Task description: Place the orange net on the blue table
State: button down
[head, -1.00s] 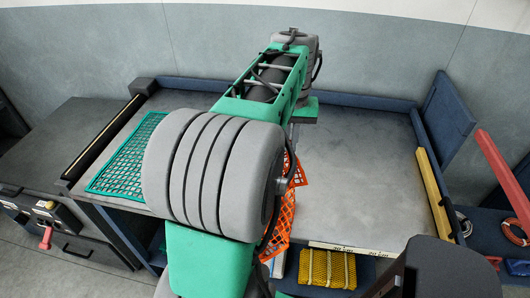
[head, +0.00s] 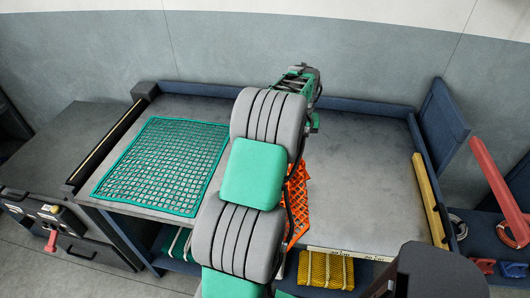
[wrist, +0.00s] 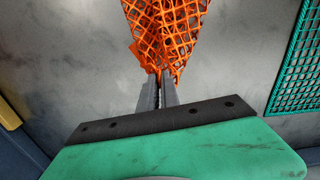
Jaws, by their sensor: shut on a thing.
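The orange net (head: 297,200) hangs bunched beside my arm in the head view, partly hidden by it. In the wrist view the orange net (wrist: 166,35) is pinched at the tips of my gripper (wrist: 158,80), which is shut on it. The blue table (head: 365,170) has a grey top and blue raised edges. The net shows over the table's grey top in the wrist view. I cannot tell whether its lower end touches the table.
A green net (head: 165,165) lies flat on the table's left part. A yellow bar (head: 430,200) runs along the right edge. A folded yellow net (head: 326,269) sits on the shelf below. The table top right of my arm is clear. A red bar (head: 500,187) stands at far right.

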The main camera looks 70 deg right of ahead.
jog(key=shift+f, duration=0.85)
jog(key=c, duration=0.8)
grip_release()
jog(key=shift+a, duration=0.1)
jog(key=shift+c, duration=0.2)
notch_tip(320, 180, up, 8)
jog(key=b, duration=0.1)
